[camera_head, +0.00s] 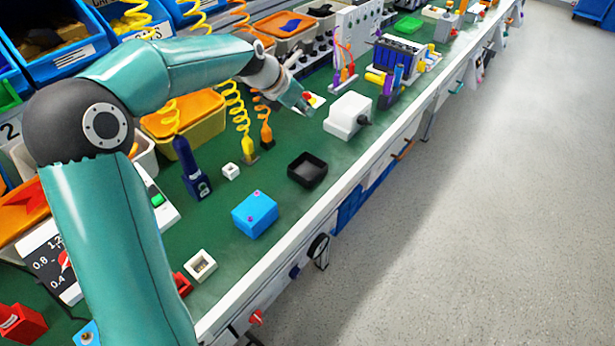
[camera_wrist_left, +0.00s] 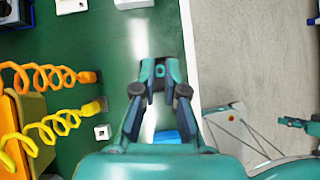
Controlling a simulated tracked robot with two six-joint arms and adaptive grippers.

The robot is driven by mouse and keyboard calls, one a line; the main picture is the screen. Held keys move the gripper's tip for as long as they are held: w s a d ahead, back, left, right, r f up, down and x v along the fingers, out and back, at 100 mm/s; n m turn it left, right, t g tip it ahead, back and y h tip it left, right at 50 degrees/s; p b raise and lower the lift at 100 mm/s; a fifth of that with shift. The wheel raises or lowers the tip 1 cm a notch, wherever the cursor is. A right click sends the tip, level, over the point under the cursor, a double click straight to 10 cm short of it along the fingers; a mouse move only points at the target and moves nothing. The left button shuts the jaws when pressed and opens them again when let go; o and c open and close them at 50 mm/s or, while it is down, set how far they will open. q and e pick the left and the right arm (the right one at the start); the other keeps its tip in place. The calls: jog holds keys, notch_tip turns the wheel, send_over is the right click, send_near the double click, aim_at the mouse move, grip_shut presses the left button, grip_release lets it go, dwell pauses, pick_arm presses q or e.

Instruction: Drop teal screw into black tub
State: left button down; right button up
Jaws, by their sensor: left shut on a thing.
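My left gripper (camera_head: 303,107) is above the green bench, beyond the black tub (camera_head: 307,170) in the head view. In the left wrist view its fingertips (camera_wrist_left: 160,68) are shut on a small teal piece, the teal screw (camera_wrist_left: 160,71); the fingers cover most of it. The tub is an open, low square box on the bench, apart from the gripper, and nothing shows inside it.
A blue block (camera_head: 255,214) and a small white cube (camera_head: 230,171) stand near the tub. A white box with a dark knob (camera_head: 348,115) is right of the gripper. Coiled yellow cords (camera_head: 235,108) hang at the left.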

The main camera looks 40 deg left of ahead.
pick_arm(q)
notch_tip(320, 180, down, 14)
jog(key=shift+a+f+b, duration=0.1)
jog(key=shift+b, duration=1.1)
jog(key=shift+f+b, duration=1.3)
jog(key=shift+f, duration=1.5)
jog(key=shift+f, duration=0.1)
jog(key=c, duration=1.2)
grip_release()
jog(key=shift+c, duration=0.2)
jog(key=shift+s+r, duration=0.1)
jog(key=shift+r, duration=0.2)
jog(key=p+v, duration=0.2)
jog(key=v, duration=0.9)
jog(key=shift+s+r, duration=0.2)
jog(key=shift+s, duration=0.05)
jog(key=shift+r, duration=0.1)
